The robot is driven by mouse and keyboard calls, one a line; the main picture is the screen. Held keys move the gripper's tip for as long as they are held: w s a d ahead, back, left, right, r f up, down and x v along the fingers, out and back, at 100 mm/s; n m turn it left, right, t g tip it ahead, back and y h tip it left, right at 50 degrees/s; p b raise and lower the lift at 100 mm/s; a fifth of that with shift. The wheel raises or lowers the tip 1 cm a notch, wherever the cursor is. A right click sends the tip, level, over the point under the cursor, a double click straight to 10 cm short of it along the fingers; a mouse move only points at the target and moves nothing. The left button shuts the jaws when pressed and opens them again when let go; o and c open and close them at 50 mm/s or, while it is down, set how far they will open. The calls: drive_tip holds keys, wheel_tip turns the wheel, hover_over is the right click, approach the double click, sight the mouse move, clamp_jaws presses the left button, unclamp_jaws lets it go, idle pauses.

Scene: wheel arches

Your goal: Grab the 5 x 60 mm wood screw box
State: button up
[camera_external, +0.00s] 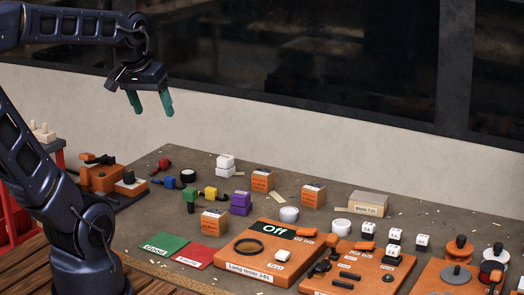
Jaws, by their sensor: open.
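Three small orange boxes with printed white labels stand on the table. One box (262,181) is toward the back, one box (313,196) is to its right, and one box (214,222) is nearer the front, left of the lamp tester. The print is too small to read, so I cannot tell which is the 5 x 60 mm wood screw box. My gripper (150,104) is open and empty, its teal fingers pointing down. It hangs high at the upper left, apart from all the boxes.
The worktop (130,225) is crowded. An orange lamp tester (240,269) marked "Off" lies in front, with green (163,244) and red (197,256) cards to its left. A purple block (240,203) stands between boxes. A beige block (369,204) is farther right.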

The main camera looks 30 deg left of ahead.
drive_tip(key=w+d+n+g+h, duration=0.1)
drive_tip(key=w+d+n, duration=0.25)
drive_tip(key=w, duration=0.95)
drive_tip(key=n+g+h, duration=0.3)
drive_tip(key=n+g, duration=0.1)
drive_tip(key=n, duration=0.8)
hover_over(313, 186)
drive_tip(key=a, duration=0.3)
wheel_tip(313, 186, down, 28)
drive_tip(key=x, duration=1)
drive_tip(key=shift+w+d+f, duration=0.15)
drive_tip(key=shift+w+f, duration=0.15)
drive_tip(key=shift+f, duration=0.1)
drive_tip(key=shift+c, duration=0.2)
drive_tip(key=c, duration=1.1)
drive_tip(key=shift+r, duration=0.1)
drive_tip(key=shift+c, duration=0.2)
